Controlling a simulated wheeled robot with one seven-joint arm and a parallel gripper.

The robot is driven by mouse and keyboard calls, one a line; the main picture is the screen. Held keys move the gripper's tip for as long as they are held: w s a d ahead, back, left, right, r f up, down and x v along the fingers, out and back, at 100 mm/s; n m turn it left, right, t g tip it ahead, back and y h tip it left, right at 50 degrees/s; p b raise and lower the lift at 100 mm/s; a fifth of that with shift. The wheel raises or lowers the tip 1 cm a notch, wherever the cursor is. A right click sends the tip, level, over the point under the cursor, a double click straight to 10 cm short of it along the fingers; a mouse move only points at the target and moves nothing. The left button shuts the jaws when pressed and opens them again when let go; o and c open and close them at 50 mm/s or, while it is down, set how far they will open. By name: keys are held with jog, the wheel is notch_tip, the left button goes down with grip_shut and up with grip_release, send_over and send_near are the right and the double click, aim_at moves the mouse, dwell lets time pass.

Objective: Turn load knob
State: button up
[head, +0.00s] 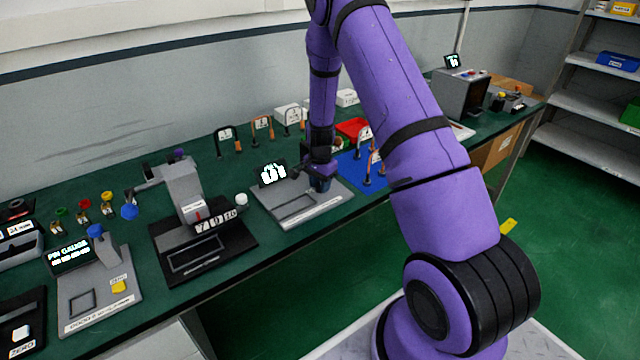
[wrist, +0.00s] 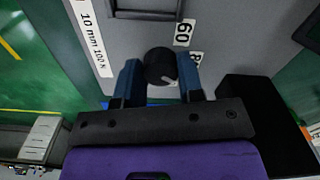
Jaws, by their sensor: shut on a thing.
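The load knob (wrist: 160,64) is a round black knob with a pale pointer mark, on a grey panel in the wrist view. My gripper (wrist: 160,73) has its two blue fingers on either side of the knob and is shut on it. Printed labels on the panel read "60" and "10 mm 100 N". In the head view my gripper (head: 320,183) points down at the right part of a grey tester (head: 313,210) with a lit display (head: 272,174). The knob is hidden there behind the gripper.
The tester stands on a long green bench (head: 228,287). A black-based device (head: 205,250) with number tiles stands to its left, with a pin gauge unit (head: 97,285) beyond. A blue mat (head: 352,178) and a red tray (head: 352,127) lie close to my gripper.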

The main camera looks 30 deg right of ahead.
jog(key=n, duration=0.4)
jog(key=shift+n, duration=0.3)
jog(key=n, duration=0.4)
jog(key=shift+n, duration=0.3)
jog(key=n, duration=0.4)
jog(key=shift+d+n, duration=0.1)
jog(key=shift+n, duration=2.3)
jog(key=o, duration=0.9)
jog(key=shift+s, duration=0.1)
